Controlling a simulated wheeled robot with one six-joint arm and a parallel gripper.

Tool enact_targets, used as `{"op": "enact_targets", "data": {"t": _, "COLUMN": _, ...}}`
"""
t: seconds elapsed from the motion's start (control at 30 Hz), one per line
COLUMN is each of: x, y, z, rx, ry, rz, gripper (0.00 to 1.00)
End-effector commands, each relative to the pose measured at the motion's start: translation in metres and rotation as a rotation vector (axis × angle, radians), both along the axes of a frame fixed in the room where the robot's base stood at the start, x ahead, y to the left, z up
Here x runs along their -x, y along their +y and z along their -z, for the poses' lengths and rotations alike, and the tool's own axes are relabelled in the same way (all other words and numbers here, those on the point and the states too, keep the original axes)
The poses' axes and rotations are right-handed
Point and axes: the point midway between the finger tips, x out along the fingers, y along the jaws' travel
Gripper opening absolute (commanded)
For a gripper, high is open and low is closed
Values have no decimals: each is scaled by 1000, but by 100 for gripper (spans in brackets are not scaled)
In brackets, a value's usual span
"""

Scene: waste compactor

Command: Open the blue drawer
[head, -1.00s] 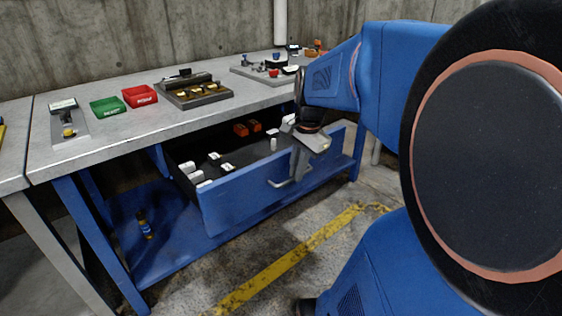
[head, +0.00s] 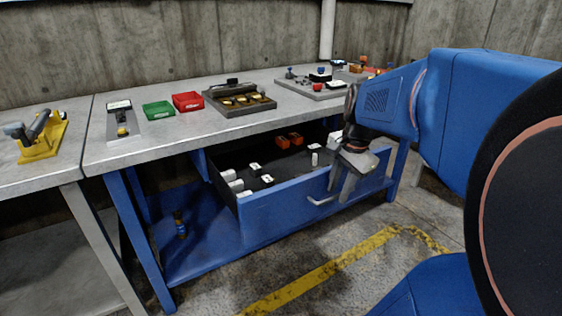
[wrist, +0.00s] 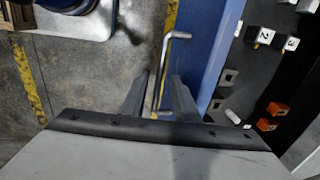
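The blue drawer (head: 300,203) under the workbench is pulled out, with its inside and contents showing in the head view. Its grey bar handle (head: 318,202) is on the front panel. My gripper (head: 340,192) is at the drawer front, close to the handle. In the wrist view, my gripper's two fingers (wrist: 160,76) are apart. The handle (wrist: 165,55) runs between them, with gaps visible on both sides. The blue drawer front (wrist: 207,60) is just right of the fingers.
The drawer holds white blocks (head: 230,175) and orange blocks (head: 283,142). The bench top (head: 180,138) carries a green bin (head: 158,110), a red bin (head: 187,102) and a dark tray (head: 240,110). A small bottle (head: 180,225) stands on the lower shelf. Floor with a yellow line (head: 330,268) is clear in front.

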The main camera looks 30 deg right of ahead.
Motion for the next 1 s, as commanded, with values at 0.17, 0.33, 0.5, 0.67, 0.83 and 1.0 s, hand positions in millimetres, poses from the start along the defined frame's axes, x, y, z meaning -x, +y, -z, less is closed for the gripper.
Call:
{"op": "enact_targets", "data": {"t": 0.17, "x": 2, "y": -1, "z": -15, "rx": 2, "ry": -2, "rz": 0, "gripper": 28}}
{"op": "enact_targets", "data": {"t": 0.33, "x": 8, "y": -1, "z": -46, "rx": 3, "ry": -3, "rz": 2, "gripper": 28}}
{"op": "enact_targets", "data": {"t": 0.5, "x": 14, "y": -1, "z": -79, "rx": 3, "ry": -3, "rz": 1, "gripper": 28}}
{"op": "enact_targets", "data": {"t": 0.67, "x": 20, "y": -2, "z": -111, "rx": 2, "ry": -3, "rz": 1, "gripper": 28}}
{"op": "enact_targets", "data": {"t": 0.83, "x": 26, "y": -2, "z": -141, "rx": 2, "ry": -3, "rz": 0, "gripper": 28}}
{"op": "enact_targets", "data": {"t": 1.0, "x": 30, "y": -2, "z": -161, "rx": 2, "ry": -2, "rz": 0, "gripper": 28}}
